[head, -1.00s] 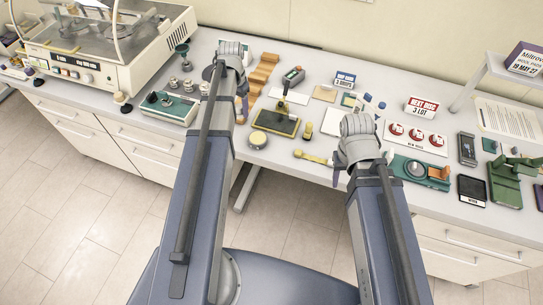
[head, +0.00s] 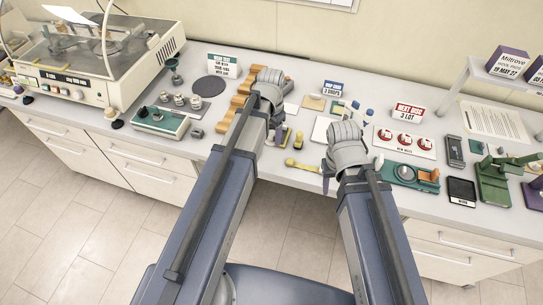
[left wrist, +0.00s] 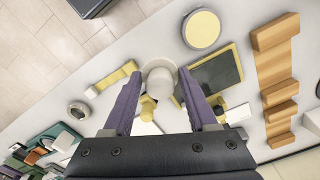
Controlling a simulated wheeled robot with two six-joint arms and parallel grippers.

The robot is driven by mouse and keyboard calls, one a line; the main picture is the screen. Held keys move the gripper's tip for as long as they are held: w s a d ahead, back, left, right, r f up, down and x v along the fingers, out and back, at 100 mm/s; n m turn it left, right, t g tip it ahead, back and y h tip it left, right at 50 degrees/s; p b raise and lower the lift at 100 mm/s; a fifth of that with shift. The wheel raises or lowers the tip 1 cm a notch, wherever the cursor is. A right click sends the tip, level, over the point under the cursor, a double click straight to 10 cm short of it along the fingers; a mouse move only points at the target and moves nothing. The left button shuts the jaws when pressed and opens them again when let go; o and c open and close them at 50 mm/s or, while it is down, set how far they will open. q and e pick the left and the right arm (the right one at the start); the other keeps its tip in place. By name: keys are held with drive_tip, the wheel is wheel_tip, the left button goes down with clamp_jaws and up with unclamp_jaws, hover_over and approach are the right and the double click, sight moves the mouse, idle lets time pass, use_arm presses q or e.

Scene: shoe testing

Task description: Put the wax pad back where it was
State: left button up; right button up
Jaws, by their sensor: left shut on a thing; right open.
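My left gripper (head: 274,134) is shut on a pale rounded piece, apparently the wax pad (left wrist: 158,72), which shows between its purple fingers in the left wrist view. I cannot make out its full shape. Past the fingertips lies a dark rectangular tray with a yellow rim (left wrist: 217,75). A round tin with a pale yellow top (left wrist: 202,29) sits beside the tray; my left arm hides it in the head view. My right gripper (head: 329,174) is open and empty over the table's front part, its fingers mostly hidden by its wrist.
A stepped wooden rack (left wrist: 273,85) stands beside the tray. A yellow handled tool (head: 303,166) and a small yellow block (head: 299,140) lie between my arms. A dark round disc (head: 209,87) lies at the left. A green fixture (head: 408,174) stands right of my right gripper.

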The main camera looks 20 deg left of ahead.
sight(271, 159)
use_arm(q)
drive_tip(key=shift+f+b, duration=5.15)
drive_tip(key=shift+r, duration=0.15)
drive_tip(key=o, duration=1.2)
drive_tip(key=shift+f, duration=0.2)
drive_tip(key=shift+r, duration=0.1)
wheel_tip(271, 159, up, 12)
drive_tip(key=p, duration=1.2)
drive_tip(key=shift+r, duration=0.15)
drive_tip(key=shift+n+y, duration=0.6)
drive_tip(key=shift+n, duration=0.3)
drive_tip(key=s+d, duration=0.3)
drive_tip(key=s, duration=0.1)
drive_tip(key=s+d, duration=0.4)
drive_tip(key=s, duration=0.1)
drive_tip(key=s+d, duration=0.3)
drive_tip(key=s, duration=0.2)
drive_tip(key=shift+s+d, duration=0.1)
drive_tip(key=shift+d, duration=0.15)
